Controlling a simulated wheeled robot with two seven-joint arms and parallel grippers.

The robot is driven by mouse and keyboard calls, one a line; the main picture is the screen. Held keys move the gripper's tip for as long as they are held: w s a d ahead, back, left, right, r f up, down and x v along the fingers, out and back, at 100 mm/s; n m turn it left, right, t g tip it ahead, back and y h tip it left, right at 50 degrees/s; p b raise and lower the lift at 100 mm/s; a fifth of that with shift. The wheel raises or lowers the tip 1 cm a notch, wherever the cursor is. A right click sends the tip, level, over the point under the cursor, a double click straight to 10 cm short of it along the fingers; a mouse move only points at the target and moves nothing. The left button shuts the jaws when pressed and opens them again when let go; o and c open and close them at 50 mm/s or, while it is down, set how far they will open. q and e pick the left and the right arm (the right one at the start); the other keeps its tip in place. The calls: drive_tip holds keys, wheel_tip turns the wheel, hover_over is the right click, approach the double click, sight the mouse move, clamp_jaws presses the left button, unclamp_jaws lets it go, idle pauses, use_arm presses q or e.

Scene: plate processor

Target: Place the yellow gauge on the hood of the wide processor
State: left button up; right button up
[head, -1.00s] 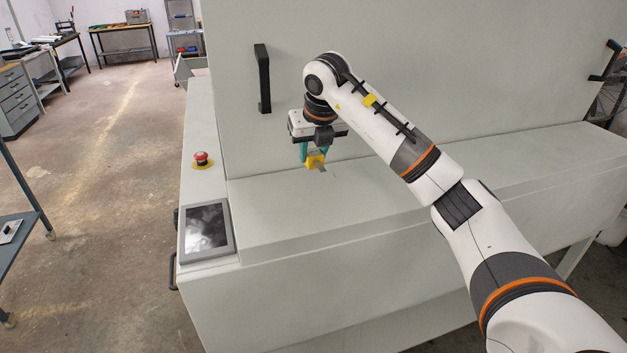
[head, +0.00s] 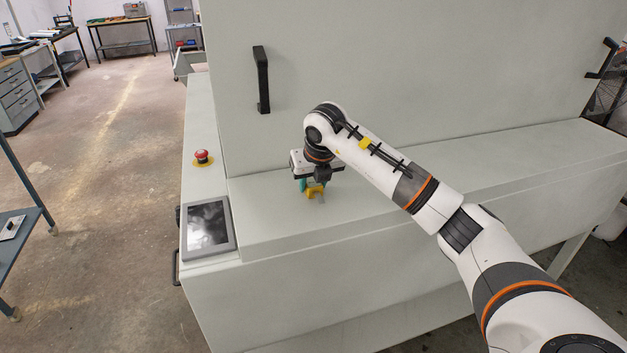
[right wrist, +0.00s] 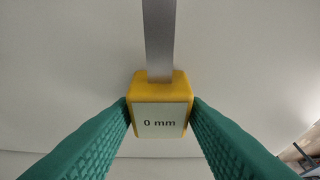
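The yellow gauge (head: 315,190) is held in my right gripper (head: 314,186), low over the flat grey top of the wide processor (head: 400,200). In the right wrist view the gauge (right wrist: 160,105) sits between the two green fingers of the right gripper (right wrist: 160,115), which press on its sides. Its white face reads "0 mm" and a grey metal strip extends away from it. I cannot tell whether the gauge touches the surface below. My left gripper is not in view.
A black handle (head: 262,80) is on the upright panel behind the gripper. A red button (head: 202,156) and a dark screen (head: 207,227) are on the machine's left side. The grey top to the right is clear. A blue-grey cart (head: 22,240) stands at far left.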

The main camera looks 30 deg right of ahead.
drive_tip(key=shift+o, duration=1.4)
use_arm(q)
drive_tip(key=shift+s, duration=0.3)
use_arm(e)
drive_tip(key=shift+r, duration=0.2)
drive_tip(key=shift+s+r, duration=0.1)
drive_tip(key=shift+r, duration=0.2)
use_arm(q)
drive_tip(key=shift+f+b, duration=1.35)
use_arm(e)
drive_tip(key=v, duration=1.1)
drive_tip(key=shift+s, duration=0.2)
drive_tip(key=shift+a, duration=0.1)
